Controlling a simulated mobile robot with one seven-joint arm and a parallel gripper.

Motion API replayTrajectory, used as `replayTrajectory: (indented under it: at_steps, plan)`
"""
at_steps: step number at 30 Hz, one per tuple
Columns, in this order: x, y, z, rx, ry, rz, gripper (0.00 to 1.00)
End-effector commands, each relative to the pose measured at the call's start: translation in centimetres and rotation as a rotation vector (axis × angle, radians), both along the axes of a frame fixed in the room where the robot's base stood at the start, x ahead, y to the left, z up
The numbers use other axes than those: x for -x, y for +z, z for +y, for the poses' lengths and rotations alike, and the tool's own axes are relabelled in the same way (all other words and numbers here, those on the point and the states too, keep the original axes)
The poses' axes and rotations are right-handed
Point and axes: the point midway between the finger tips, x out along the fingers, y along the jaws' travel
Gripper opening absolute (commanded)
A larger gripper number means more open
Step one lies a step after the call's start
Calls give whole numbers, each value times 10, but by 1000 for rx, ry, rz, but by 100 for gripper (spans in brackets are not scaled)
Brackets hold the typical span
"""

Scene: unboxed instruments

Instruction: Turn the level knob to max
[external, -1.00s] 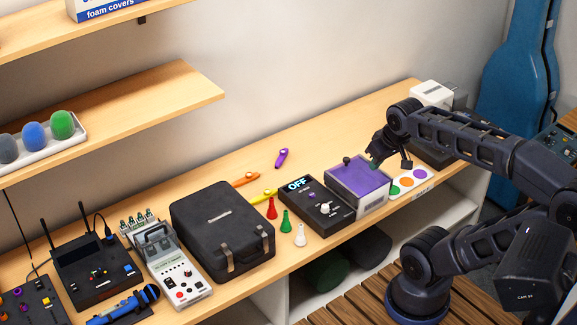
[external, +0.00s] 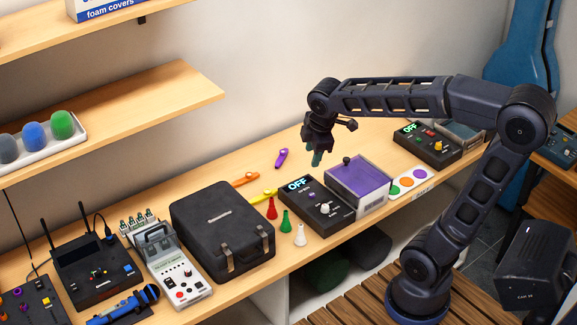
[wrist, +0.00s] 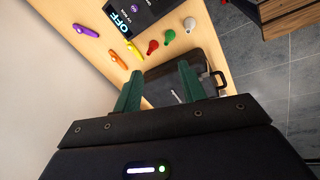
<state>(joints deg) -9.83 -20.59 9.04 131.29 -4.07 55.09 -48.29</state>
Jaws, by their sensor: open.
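A black control box (external: 311,210) with a lit "OFF" display sits on the bench and carries a white knob (external: 325,208) and a small purple button. The same box shows in part at the top of the wrist view (wrist: 140,14); its white knob is not clear there. A second black box (external: 427,146) with an "OFF" display and red and yellow controls stands farther right. I cannot read which knob is labelled level. My gripper (external: 317,159) hangs above the bench behind the first box, fingers down, open and empty. Its green fingers (wrist: 158,75) are spread in the wrist view.
A purple-topped box (external: 358,179) with a dark knob adjoins the first control box on the right. Purple, orange and yellow whistle-like items lie behind. Shelves (external: 120,115) overhang the left.

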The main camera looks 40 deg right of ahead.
Motion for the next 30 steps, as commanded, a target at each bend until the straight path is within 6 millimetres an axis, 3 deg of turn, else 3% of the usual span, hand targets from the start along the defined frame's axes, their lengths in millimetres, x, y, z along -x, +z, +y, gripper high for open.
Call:
replayTrajectory:
  at_steps: [6,15,22,30]
  plan:
    - [-37,-14,62,104,411,57,41]
    - [-70,-44,156,213,979,122,41]
    - [-82,-76,234,267,1418,160,41]
    - [-79,-121,327,297,1927,181,41]
